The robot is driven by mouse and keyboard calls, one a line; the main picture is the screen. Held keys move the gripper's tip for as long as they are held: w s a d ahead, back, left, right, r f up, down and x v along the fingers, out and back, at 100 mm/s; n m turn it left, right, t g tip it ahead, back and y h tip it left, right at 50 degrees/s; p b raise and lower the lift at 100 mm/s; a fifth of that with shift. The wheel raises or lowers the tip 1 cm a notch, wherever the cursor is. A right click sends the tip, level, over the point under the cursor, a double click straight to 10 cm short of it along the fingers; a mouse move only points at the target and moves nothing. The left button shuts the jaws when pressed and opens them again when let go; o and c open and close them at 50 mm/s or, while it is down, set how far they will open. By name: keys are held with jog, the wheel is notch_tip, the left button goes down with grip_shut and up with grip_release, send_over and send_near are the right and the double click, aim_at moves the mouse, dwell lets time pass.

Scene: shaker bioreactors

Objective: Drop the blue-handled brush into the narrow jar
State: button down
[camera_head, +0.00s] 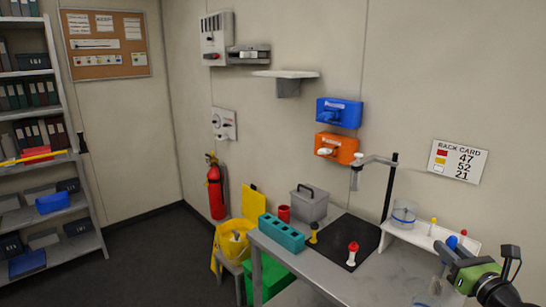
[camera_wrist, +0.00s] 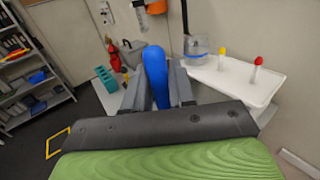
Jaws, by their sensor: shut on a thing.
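The blue-handled brush shows as a blue handle (camera_wrist: 155,76) standing between my gripper's fingers (camera_wrist: 158,92) in the wrist view. My gripper is shut on it. In the head view my gripper (camera_head: 449,262) is at the lower right, with the blue handle tip (camera_head: 452,242) beside it.
The white tray (camera_wrist: 232,80) also holds a yellow-topped item (camera_wrist: 222,53) and a red-topped item (camera_wrist: 258,62). A black mat (camera_head: 340,238) on the bench bears yellow and red knobbed pieces. A teal block (camera_head: 281,233) sits at the bench's left. A stand (camera_head: 390,187) rises behind the jar.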

jog(key=c, duration=0.9)
grip_release()
jog(key=shift+o, duration=0.2)
jog(key=s+p, duration=0.1)
jog(key=s, duration=1.4)
jog(key=shift+s+d, duration=0.2)
jog(key=shift+s, duration=0.2)
